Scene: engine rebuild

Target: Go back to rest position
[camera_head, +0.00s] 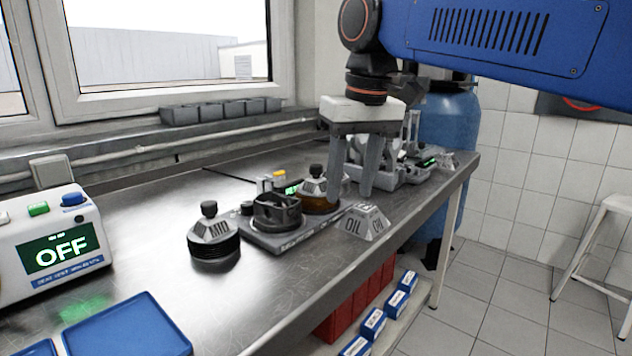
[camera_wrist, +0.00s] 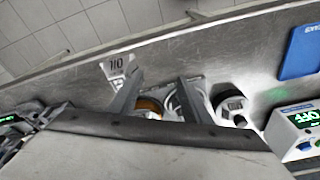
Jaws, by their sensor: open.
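My gripper (camera_head: 354,188) hangs from my blue arm above the right part of the metal workbench (camera_head: 150,215), fingers pointing down. Its two grey fingers are apart, with nothing seen between them in the head view. In the wrist view my gripper (camera_wrist: 154,90) also shows its fingers spread, with bench items below and beyond them. A small grey sign marked OIL (camera_head: 365,222) stands near the front edge, close to the fingers in the picture. It also shows in the wrist view (camera_wrist: 117,66).
A dark cylinder labelled MID (camera_head: 213,238), a grey fixture (camera_head: 277,213) and an amber jar (camera_head: 320,203) stand mid-bench. A box reading OFF (camera_head: 55,250) and a blue tray (camera_head: 125,328) are at left. Grey equipment (camera_head: 395,172) stands behind the gripper. Bare bench lies left of the cylinder.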

